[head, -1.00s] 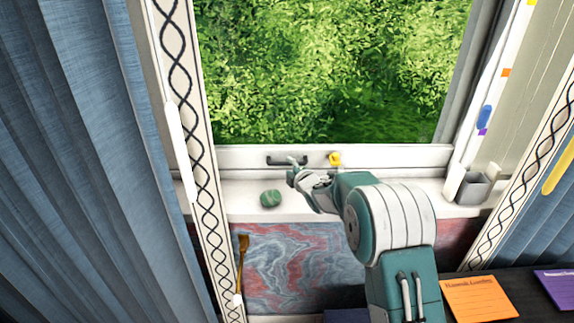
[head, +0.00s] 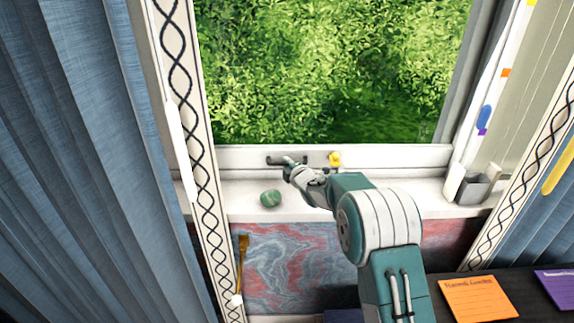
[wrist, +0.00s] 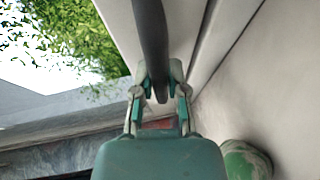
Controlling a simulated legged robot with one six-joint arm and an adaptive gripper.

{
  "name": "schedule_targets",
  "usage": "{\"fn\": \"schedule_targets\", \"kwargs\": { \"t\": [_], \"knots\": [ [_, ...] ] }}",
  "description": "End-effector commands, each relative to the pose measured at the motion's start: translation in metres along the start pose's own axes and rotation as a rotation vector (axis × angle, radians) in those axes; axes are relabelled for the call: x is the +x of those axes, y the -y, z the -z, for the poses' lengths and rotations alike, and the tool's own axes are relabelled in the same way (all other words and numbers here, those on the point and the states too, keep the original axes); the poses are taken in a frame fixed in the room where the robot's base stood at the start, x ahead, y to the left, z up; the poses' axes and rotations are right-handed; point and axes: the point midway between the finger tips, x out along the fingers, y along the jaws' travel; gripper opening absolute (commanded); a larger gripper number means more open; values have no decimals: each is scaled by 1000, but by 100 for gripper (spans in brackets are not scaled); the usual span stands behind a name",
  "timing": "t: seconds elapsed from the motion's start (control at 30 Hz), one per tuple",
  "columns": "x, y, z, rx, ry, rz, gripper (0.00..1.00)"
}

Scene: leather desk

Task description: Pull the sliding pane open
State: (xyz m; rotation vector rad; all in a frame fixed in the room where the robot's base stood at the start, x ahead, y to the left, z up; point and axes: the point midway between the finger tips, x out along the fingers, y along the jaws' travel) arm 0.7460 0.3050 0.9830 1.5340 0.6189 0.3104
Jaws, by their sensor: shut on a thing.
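The sliding pane (head: 330,75) is a large window with green foliage behind it and a white lower rail (head: 400,157). A dark bar handle (head: 274,160) is fixed on that rail, left of a small yellow piece (head: 335,159). My gripper (head: 289,168) is at the handle. In the wrist view the dark handle (wrist: 152,40) runs between the two fingers of my gripper (wrist: 161,88), which are shut on it. In the head view the fingers hide part of the handle.
A green striped round object (head: 270,198) sits on the white sill left of my gripper; it also shows in the wrist view (wrist: 244,162). A grey cup (head: 474,187) stands at the sill's right end. A brush (head: 241,262) hangs below left. Blue curtains (head: 75,150) flank the window.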

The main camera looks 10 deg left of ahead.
Motion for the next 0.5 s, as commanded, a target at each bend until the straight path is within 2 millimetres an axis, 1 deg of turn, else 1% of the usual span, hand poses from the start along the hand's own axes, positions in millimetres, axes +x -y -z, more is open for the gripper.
{"fn": "schedule_targets", "kwargs": {
  "t": [0.03,0.17,0.27,0.5],
  "knots": [
    [-1,3,-3,1,2,5,0],
    [-7,3,-18,1,6,6,0],
    [-16,4,-39,3,10,8,0],
    [-42,5,-99,10,12,9,0]
  ]
}}
